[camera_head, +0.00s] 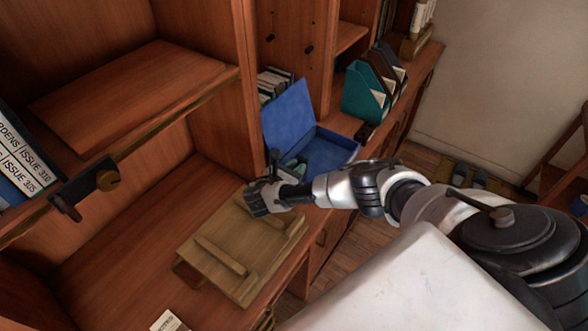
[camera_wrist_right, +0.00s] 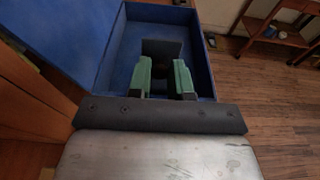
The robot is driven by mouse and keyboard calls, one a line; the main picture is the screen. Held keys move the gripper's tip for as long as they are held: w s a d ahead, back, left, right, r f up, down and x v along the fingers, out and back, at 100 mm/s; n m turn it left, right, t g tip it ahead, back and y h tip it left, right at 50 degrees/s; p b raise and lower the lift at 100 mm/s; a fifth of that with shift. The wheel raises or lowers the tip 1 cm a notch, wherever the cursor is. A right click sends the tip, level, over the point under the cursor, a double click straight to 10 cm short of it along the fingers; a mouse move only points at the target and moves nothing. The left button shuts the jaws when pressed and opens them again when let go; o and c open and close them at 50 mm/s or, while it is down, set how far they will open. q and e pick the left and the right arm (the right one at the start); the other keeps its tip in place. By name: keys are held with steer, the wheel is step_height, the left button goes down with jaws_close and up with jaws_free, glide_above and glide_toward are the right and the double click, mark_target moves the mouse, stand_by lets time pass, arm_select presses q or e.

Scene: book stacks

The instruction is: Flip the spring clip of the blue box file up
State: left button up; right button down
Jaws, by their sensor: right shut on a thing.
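The blue box file (camera_head: 327,152) stands open on the counter, its lid (camera_head: 287,117) raised on the left. The file also shows in the right wrist view (camera_wrist_right: 200,50), with its lid (camera_wrist_right: 62,35) at the left. My right gripper (camera_head: 294,165) reaches into the file's near end. In the right wrist view its two green fingers (camera_wrist_right: 162,80) are a little apart, shut on the dark spring clip (camera_wrist_right: 163,48). The clip's flat plate shows beyond the fingertips; the gripped part is hidden between them. My left gripper is in neither view.
A wooden board with slats (camera_head: 235,250) lies on the counter just left of my right wrist. Teal and dark magazine files (camera_head: 362,92) stand behind the box file. A shelf upright (camera_head: 250,80) rises close at the left. Floor (camera_wrist_right: 262,110) is open to the right.

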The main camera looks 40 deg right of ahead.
steer(key=shift+d, duration=0.15)
steer(key=c, duration=1)
jaws_free()
steer(key=v, duration=1)
steer(key=shift+s+a+b, duration=0.1)
steer(key=shift+a+b, duration=0.25)
steer(key=shift+a, duration=0.05)
